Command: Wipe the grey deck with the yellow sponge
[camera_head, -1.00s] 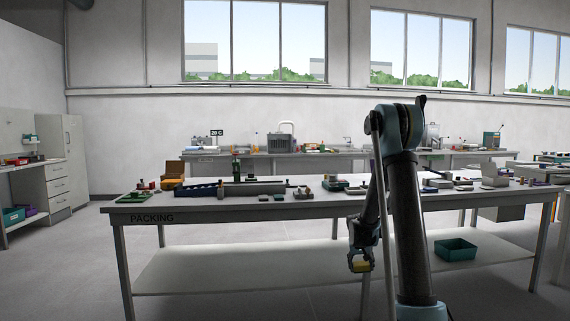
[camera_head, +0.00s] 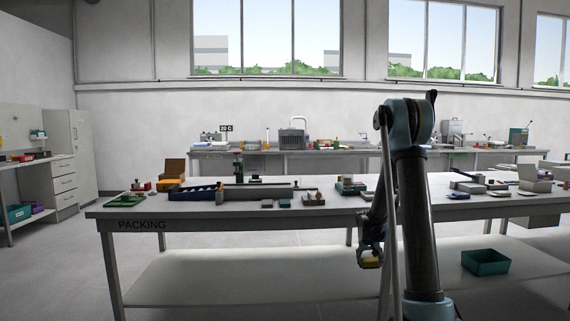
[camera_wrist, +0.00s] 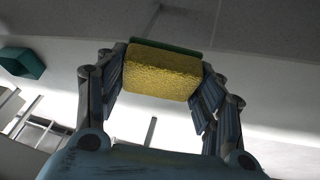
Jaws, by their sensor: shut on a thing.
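The yellow sponge (camera_wrist: 162,75), with a green layer along one edge, is clamped between the fingers of my gripper (camera_wrist: 162,85). In the head view my gripper (camera_head: 369,255) hangs low in front of the packing table, with the sponge (camera_head: 371,263) at its lower end. The gripper is below the tabletop height and apart from the table. A long grey block (camera_head: 252,193) lies on the table's left half, beside a dark blue angled piece (camera_head: 192,193). I cannot tell for sure whether this block is the grey deck.
The packing table (camera_head: 270,224) spans the view, with several small items along its top. A teal bin (camera_head: 486,262) sits on its lower shelf at right. A second bench (camera_head: 300,154) stands behind. My own arm hides part of the table.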

